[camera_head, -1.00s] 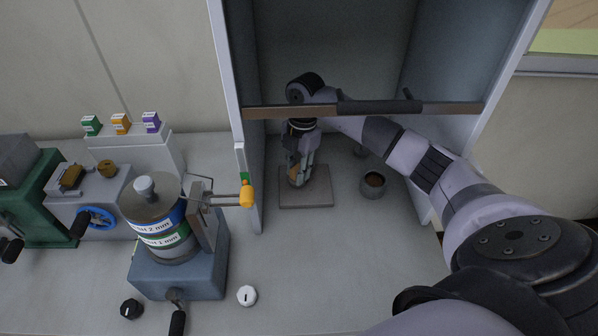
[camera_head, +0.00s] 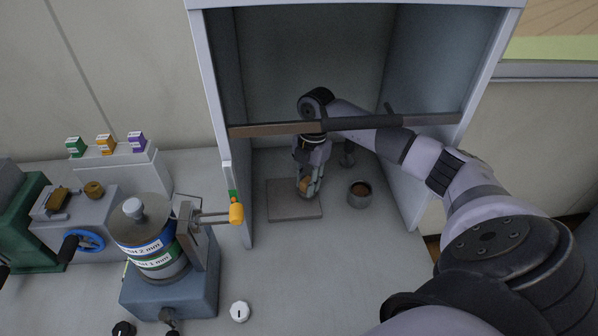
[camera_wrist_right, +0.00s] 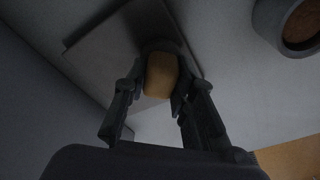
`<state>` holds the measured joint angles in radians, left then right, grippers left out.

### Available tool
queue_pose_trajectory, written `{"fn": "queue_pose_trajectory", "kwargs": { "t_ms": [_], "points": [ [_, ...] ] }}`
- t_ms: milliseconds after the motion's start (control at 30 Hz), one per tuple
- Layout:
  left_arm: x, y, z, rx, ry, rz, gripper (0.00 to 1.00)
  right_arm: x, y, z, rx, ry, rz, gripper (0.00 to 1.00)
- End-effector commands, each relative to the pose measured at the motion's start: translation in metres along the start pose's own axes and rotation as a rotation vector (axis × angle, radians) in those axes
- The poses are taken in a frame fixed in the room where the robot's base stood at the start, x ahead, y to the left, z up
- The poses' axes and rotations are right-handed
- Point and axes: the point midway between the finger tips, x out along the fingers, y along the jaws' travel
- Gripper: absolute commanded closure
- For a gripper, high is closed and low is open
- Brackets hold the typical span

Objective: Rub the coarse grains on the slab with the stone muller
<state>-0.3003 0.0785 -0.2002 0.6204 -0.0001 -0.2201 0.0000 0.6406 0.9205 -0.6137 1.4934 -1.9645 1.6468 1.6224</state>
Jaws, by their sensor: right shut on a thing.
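My right gripper (camera_head: 309,184) is shut on the stone muller (camera_head: 302,187), whose tan top shows between the fingers. It holds the muller low at the right part of the flat grey slab (camera_head: 284,207). In the right wrist view the muller (camera_wrist_right: 161,77) sits between the two fingers, near an edge of the slab (camera_wrist_right: 108,48). I cannot tell if its underside touches the slab. No grains can be made out on the bare part of the slab.
A grey cup (camera_head: 359,198) with brown contents stands right of the slab. A small dark object (camera_head: 347,155) stands behind it. The hood's left wall and a sieve machine (camera_head: 150,245) stand to the left.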

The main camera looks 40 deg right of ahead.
Motion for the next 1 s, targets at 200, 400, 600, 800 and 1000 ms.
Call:
{"fn": "queue_pose_trajectory", "kwargs": {
  "t_ms": [200, 400, 600, 800, 1000],
  "points": [
    [-0.002, -0.001, 0.0, 0.0, 0.0, -0.001, 0.6, -0.001, -0.005, 0.009, 0.007, -0.007, 0.0, 0.98],
    [-0.004, -0.001, 0.0, 0.0, 0.0, -0.002, 0.6, -0.002, 0.002, 0.002, 0.007, -0.005, 0.002, 0.98],
    [-0.007, -0.002, 0.0, 0.0, -0.001, -0.002, 0.6, -0.001, 0.015, -0.012, 0.005, -0.004, 0.002, 0.98],
    [-0.007, -0.002, 0.0, 0.001, -0.001, -0.002, 0.6, 0.0, 0.022, -0.019, 0.005, -0.004, 0.002, 0.98],
    [-0.007, -0.002, 0.0, 0.0, -0.001, -0.002, 0.6, 0.002, 0.03, -0.026, 0.004, -0.003, 0.002, 0.98]
  ]
}}
